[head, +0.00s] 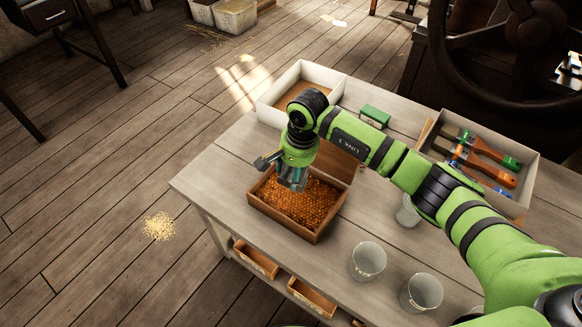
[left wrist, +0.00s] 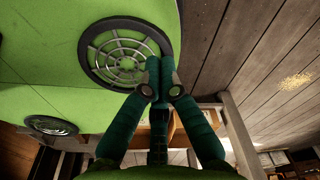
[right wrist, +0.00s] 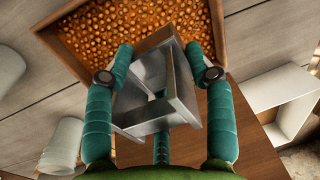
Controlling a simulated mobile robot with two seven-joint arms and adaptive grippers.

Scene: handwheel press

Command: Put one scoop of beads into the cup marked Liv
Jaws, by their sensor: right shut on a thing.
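My right gripper (head: 290,178) is over the wooden box of orange beads (head: 256,204). In the right wrist view, my right gripper (right wrist: 159,52) is shut on a grey metal scoop (right wrist: 150,117), whose far end overlaps the box's near rim. I cannot tell whether the scoop holds beads. One clear cup (head: 367,261) stands right of the box, with a second cup (head: 421,292) nearer the front and a third (head: 407,213) partly behind my right arm. Their markings are too small to read. My left gripper (left wrist: 158,72) is shut and empty, away from the table.
A tray of brushes (head: 528,178) stands at the table's right. A white bin (head: 268,112) and a green box (head: 375,116) are at the back. Small drawers (head: 256,260) sit below the tabletop. A pale pile (head: 160,227) lies on the floor. A large handwheel (head: 450,70) is behind.

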